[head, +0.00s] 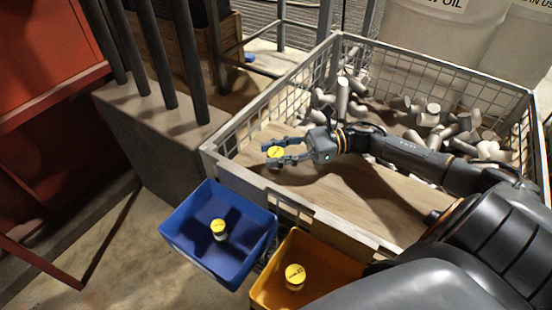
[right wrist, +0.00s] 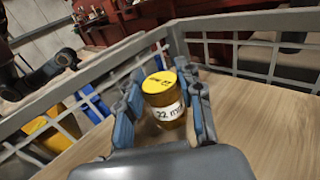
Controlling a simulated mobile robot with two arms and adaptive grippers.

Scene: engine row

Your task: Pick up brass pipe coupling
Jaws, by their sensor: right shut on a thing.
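The brass pipe coupling (head: 275,152) is a short cylinder with a yellow top, at the left end of the wire-sided crate (head: 222,165). My right gripper (head: 284,152) reaches in from the right with a finger on each side of it and is shut on it. In the right wrist view the coupling (right wrist: 163,105) is golden, with a white band reading "22 m", upright between the fingers (right wrist: 165,112). I cannot tell whether its base touches the wooden floor of the crate. My left gripper is not identifiable in either view.
Several grey cylinders (head: 430,115) lie heaped at the crate's far side. A blue bin (head: 180,232) and a yellow bin (head: 325,262) stand in front, each holding one yellow-topped piece. Dark posts (head: 185,60) rise at the left. Bare wood surrounds the gripper.

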